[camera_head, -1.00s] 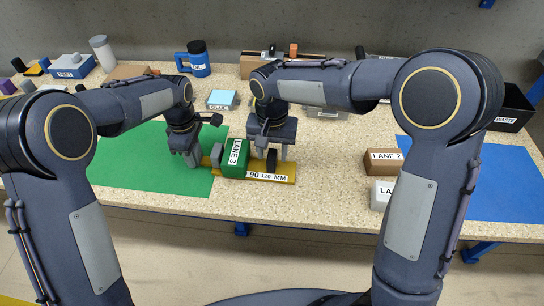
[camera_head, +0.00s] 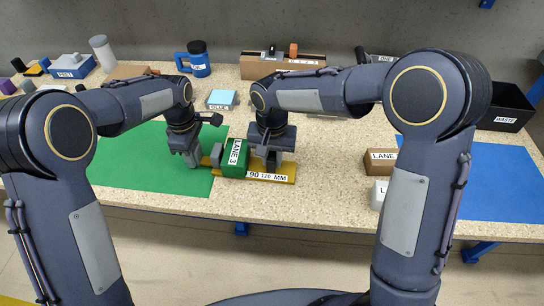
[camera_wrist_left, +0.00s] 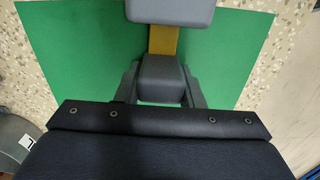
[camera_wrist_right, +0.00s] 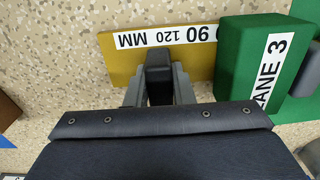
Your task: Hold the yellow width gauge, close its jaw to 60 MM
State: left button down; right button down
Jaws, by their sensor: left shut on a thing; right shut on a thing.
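The yellow width gauge (camera_head: 284,171) lies at the mat's right edge, its label reading "90 120 MM" in the right wrist view (camera_wrist_right: 140,55). A green LANE 3 box (camera_head: 235,158) stands at the gauge beside the grey fixed jaw (camera_head: 217,154); I cannot tell if they touch. My left gripper (camera_head: 192,160) is shut on the gauge's grey end block (camera_wrist_left: 160,80). My right gripper (camera_head: 271,162) is shut on the black sliding jaw (camera_wrist_right: 157,76), near the 120 mark. A gap separates this jaw from the box. Any marks below 90 are hidden.
A green mat (camera_head: 125,160) lies at left and a blue mat (camera_head: 490,180) at right. A brown LANE 2 box (camera_head: 380,160) and a pale box (camera_head: 379,195) stand right of the gauge. Bare table lies right of the gauge.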

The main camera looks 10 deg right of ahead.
aim_at(261, 165)
jog(key=shift+w+a, duration=0.25)
jog(key=shift+a, duration=0.5)
jog(key=shift+w+a, duration=0.25)
jog(key=shift+a, duration=0.5)
jog(key=c, duration=1.2)
grip_release()
jog(key=shift+c, duration=0.2)
jog(key=shift+r, duration=0.1)
notch_tip(261, 165, up, 12)
jog(key=shift+s, duration=0.1)
jog(key=shift+c, duration=0.4)
